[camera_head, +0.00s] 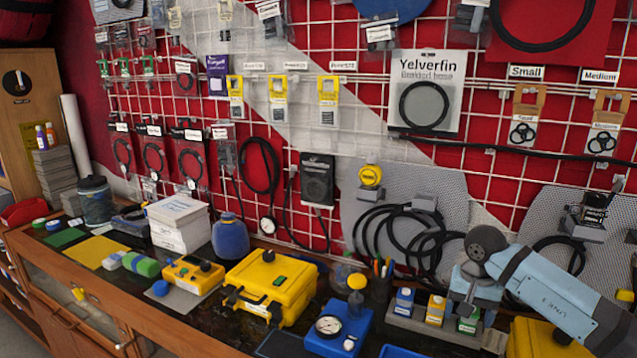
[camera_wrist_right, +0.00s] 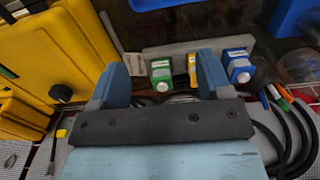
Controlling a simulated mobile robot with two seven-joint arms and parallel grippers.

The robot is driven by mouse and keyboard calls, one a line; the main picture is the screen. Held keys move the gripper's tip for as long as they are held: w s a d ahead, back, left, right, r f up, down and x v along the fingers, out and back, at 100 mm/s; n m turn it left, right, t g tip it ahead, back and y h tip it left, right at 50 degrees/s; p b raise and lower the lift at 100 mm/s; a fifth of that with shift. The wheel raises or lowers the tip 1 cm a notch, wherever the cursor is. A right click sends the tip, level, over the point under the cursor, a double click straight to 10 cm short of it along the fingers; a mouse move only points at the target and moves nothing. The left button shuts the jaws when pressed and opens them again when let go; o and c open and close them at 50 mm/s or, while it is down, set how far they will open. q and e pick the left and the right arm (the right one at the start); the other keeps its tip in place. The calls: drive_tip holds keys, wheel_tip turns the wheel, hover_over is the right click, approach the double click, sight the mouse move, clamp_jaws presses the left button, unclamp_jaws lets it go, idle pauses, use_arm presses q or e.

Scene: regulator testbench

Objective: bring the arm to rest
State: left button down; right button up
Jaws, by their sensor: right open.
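My right arm (camera_head: 560,292) comes in from the right edge and reaches over the bench. My left gripper is not in view.
A yellow case (camera_head: 270,285), a blue gauge unit (camera_head: 338,327) and a pen cup (camera_head: 381,287) stand left of the rack. Another yellow case (camera_wrist_right: 50,45) is close beside the gripper. Black hoses (camera_head: 400,230) hang on the wall grid behind.

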drive_tip(key=s+a+f+m+g+y+p, duration=0.1)
drive_tip(key=s+a+f+m+y, duration=0.15)
drive_tip(key=a, duration=0.35)
drive_tip(key=s+a+f+m+y+p, duration=0.1)
drive_tip(key=s+a+y, duration=0.2)
drive_tip(key=a+y, duration=0.15)
drive_tip(key=s+a+f+m+g+y, duration=0.1)
drive_tip(key=s+a+f+m+y, duration=0.15)
drive_tip(key=a, duration=0.45)
drive_tip(key=s+a+r+m+t+y+p, duration=0.2)
drive_tip(key=s+a+r+m+t+y, duration=0.25)
drive_tip(key=s+a+m+y, duration=0.4)
use_arm(q)
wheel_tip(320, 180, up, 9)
drive_tip(key=p, duration=0.4)
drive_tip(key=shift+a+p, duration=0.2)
drive_tip(key=shift+p, duration=0.15)
use_arm(e)
drive_tip(key=s+d+f+n+t+h, duration=0.8)
drive_tip(key=s+d+f+n+h, duration=0.6)
drive_tip(key=n, duration=0.8)
wheel_tip(320, 180, down, 2)
drive_tip(key=shift+s+d+f+n+h, duration=0.15)
drive_tip(key=shift+s+n+h, duration=0.25)
drive_tip(key=shift+s, duration=0.5)
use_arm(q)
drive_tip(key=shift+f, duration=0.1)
use_arm(e)
drive_tip(key=shift+t, duration=0.25)
